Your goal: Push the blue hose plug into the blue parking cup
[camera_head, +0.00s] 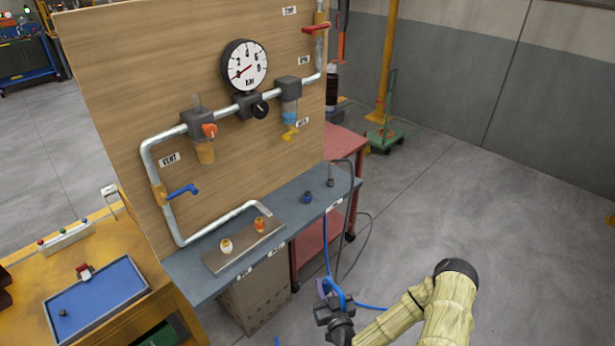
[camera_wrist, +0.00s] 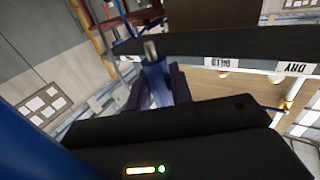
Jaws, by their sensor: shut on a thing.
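The blue parking cup (camera_head: 307,197) sits on the blue-grey shelf (camera_head: 215,247), near its right end, in the head view. My gripper (camera_head: 326,290) is in front of the shelf and below it, over the floor and apart from the cup. In the wrist view my gripper's dark fingers (camera_wrist: 156,90) are shut on the blue hose plug (camera_wrist: 155,76). The plug's metal tip (camera_wrist: 151,48) points away from the gripper, with the shelf's edge behind it. The blue hose (camera_head: 328,252) loops by my gripper. The cup cannot be made out in the wrist view.
A dark fitting (camera_head: 331,183) with a black hose stands right of the cup. A red cart (camera_head: 345,147) stands behind. A wooden panel (camera_head: 120,80) carries pipes and a gauge (camera_head: 245,65). Floor at right is clear.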

